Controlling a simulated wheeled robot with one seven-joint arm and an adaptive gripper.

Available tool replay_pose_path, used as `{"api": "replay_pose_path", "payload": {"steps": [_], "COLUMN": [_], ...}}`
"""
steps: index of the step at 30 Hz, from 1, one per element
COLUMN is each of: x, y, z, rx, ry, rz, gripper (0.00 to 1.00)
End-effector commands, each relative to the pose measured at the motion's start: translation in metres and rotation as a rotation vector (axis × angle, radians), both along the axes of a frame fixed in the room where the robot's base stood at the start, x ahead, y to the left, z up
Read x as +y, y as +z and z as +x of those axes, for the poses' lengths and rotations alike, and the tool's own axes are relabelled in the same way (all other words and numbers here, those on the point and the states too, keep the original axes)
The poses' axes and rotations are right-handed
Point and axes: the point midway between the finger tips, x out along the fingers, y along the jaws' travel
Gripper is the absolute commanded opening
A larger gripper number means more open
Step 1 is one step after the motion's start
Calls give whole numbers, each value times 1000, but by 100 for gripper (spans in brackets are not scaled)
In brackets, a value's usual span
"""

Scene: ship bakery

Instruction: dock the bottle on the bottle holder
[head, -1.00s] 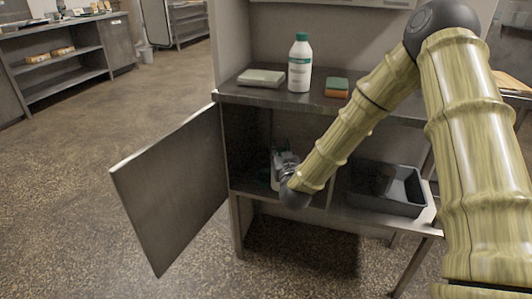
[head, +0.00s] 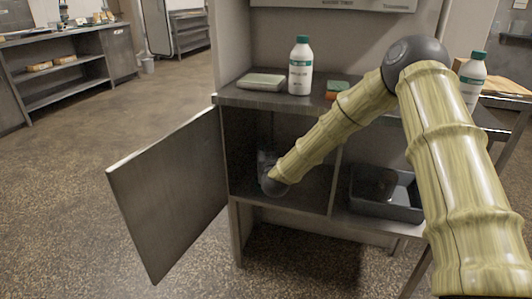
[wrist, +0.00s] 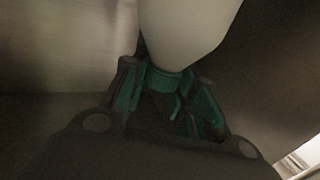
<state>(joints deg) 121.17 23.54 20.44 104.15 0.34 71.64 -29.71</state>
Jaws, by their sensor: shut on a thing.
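My gripper (wrist: 167,88) is shut on the green cap end of a white bottle (wrist: 187,28). In the wrist view, the bottle's pale body extends beyond the fingertips towards the top edge. In the head view, my gripper (head: 265,162) is inside the dark left compartment of an open cabinet (head: 234,205). My forearm and the shadow hide the held bottle there. I cannot make out a bottle holder in either view.
The cabinet door (head: 165,200) stands open to the left. A white bottle (head: 300,75), a pale box (head: 261,82) and a sponge (head: 338,88) are on the cabinet top. Another bottle (head: 473,82) stands at right. A grey tray (head: 385,208) lies right of the compartment.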

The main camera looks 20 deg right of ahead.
Motion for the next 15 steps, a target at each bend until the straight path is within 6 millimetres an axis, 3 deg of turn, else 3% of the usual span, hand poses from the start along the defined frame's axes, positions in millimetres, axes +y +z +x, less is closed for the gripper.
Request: {"api": "replay_pose_path", "payload": {"steps": [4,14,15], "x": [1,0,0], "y": [-17,-18,-20], "z": [0,0,0], "rx": [-2,-3,-1], "ry": [0,0,0], "rz": [2,0,0], "gripper": [0,0,30]}}
